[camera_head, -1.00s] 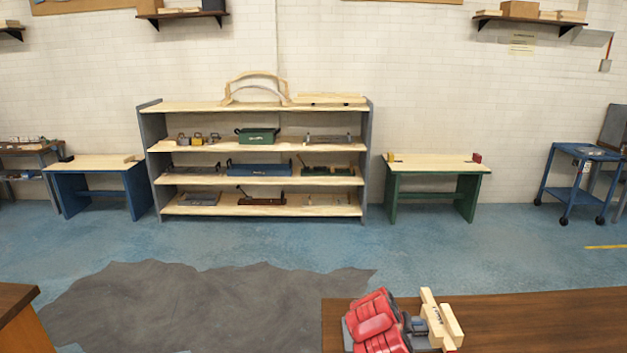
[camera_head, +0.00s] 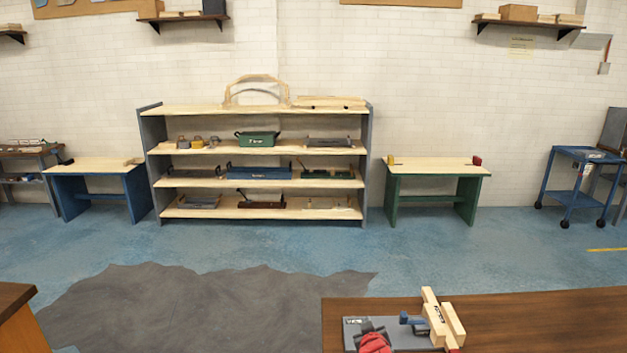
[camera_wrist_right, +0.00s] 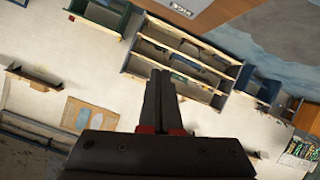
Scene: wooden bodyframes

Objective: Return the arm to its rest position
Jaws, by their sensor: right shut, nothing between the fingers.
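My right gripper (camera_wrist_right: 160,75) shows in the right wrist view with its two dark fingers together and nothing between them. Part of my red right arm (camera_head: 375,342) shows at the bottom edge of the head view, in front of a grey fixture. The right wrist view is tilted and shows the shelf unit and wall beyond the fingers. My left gripper is not in view.
A brown table (camera_head: 540,318) at the lower right holds the grey fixture (camera_head: 402,335) with pale wooden pieces (camera_head: 442,320) at its right end. A shelf unit (camera_head: 367,170) stands at the back wall. Blue floor (camera_head: 300,250) lies clear between.

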